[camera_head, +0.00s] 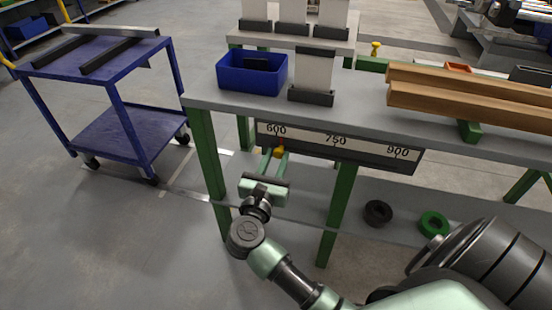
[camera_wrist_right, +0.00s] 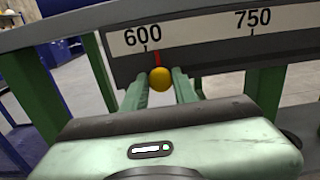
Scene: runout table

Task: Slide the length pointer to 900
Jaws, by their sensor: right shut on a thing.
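The length scale (camera_head: 309,137) is a white strip on a dark rail along the table's front edge, marked 600, 750 and 900. It also shows in the right wrist view (camera_wrist_right: 200,31), with 600 and 750 readable. The length pointer is a red mark with a round yellow knob (camera_head: 279,152); the knob is clear in the right wrist view (camera_wrist_right: 160,79). The red mark stands just right of the 600 label. My right gripper (camera_head: 275,155) is shut on the knob, a finger on each side (camera_wrist_right: 160,90). My left gripper is not in view.
The grey table (camera_head: 365,132) carries a blue bin (camera_head: 252,79), upright white pieces in dark holders and wooden beams (camera_head: 470,94) at right. A blue cart (camera_head: 125,130) stands at left. A black ring (camera_head: 378,212) and green ring (camera_head: 434,223) lie below the table.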

